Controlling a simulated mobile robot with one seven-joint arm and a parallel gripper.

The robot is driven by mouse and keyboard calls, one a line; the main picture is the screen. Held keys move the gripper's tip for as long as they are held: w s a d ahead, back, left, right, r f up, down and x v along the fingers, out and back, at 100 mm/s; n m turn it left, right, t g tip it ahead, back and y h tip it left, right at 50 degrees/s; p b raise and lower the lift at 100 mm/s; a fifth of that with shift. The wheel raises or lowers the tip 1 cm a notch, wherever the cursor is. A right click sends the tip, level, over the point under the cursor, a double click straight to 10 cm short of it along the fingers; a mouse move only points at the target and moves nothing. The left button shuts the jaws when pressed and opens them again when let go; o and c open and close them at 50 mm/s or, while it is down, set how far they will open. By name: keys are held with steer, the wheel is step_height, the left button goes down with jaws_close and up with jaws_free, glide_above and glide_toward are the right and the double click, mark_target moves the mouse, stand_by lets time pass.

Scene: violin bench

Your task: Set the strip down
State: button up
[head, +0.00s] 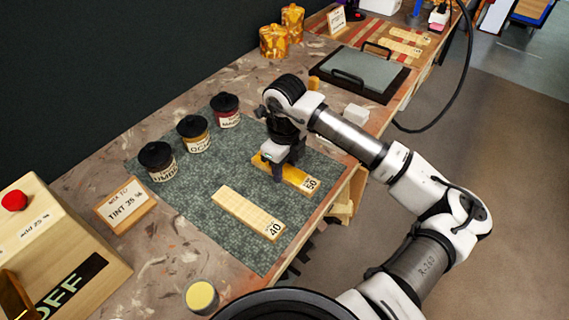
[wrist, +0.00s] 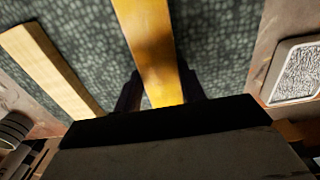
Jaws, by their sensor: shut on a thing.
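A yellow-orange strip (head: 298,177) with a label reading 50 is at the right side of the grey-green mat (head: 230,165) in the head view. My gripper (head: 281,169) is over it from above and shut on it. In the wrist view the strip (wrist: 150,50) runs up between the two dark fingers (wrist: 163,90). Whether the strip touches the mat cannot be told. A paler strip labelled 40 (head: 248,214) lies on the mat nearer the front, and it also shows at the left of the wrist view (wrist: 48,65).
Several lidded jars, one of them ochre (head: 194,133), stand on the back of the mat. A card reading TINT 35 % (head: 125,204) and a machine marked OFF (head: 65,245) stand left. A black-framed tray (head: 362,72) lies beyond my gripper. The mat's front-left is clear.

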mark_target(284, 170)
steer(key=shift+f, duration=0.2)
steer(key=o, duration=1)
steer(key=shift+r, duration=0.1)
step_height(284, 170, up, 12)
steer(key=b, duration=0.2)
steer(key=shift+r, duration=0.15)
